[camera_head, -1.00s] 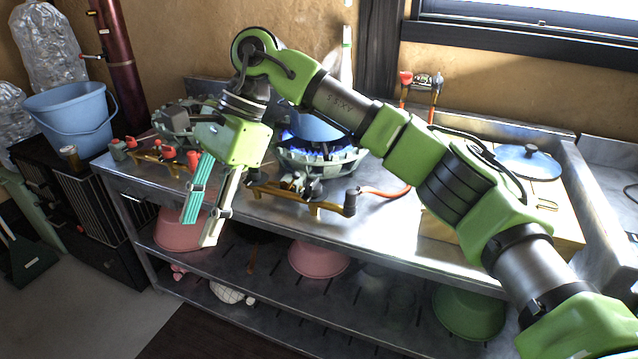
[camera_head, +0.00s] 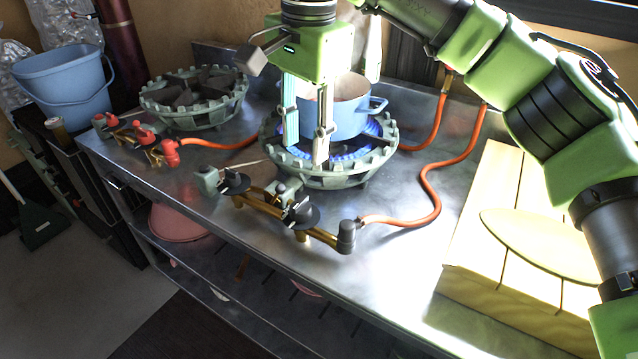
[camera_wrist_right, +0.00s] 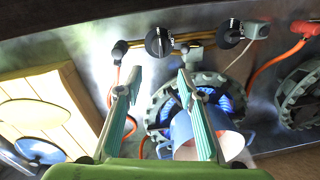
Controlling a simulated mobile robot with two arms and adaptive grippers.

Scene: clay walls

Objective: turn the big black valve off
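A brass gas pipe with black fittings runs in front of the lit burner. The bigger black valve (camera_head: 299,213) sits on its right part and shows in the right wrist view (camera_wrist_right: 158,42) as a round knob with a pale handle across it. A second black valve (camera_head: 235,182) sits to its left; it also shows in the wrist view (camera_wrist_right: 230,35). My right gripper (camera_head: 306,150) points down, open and empty, over the burner's front side, behind the valves in the head view. In the wrist view its fingertips (camera_wrist_right: 159,80) are apart, with the bigger valve beyond them. My left gripper is out of view.
A blue pot (camera_head: 349,110) stands on the lit burner (camera_head: 345,176), close by my gripper. An orange hose (camera_head: 432,190) runs right. A second burner (camera_head: 190,118) with red valves (camera_head: 143,134) is at left. A wooden board (camera_head: 515,287) lies at right.

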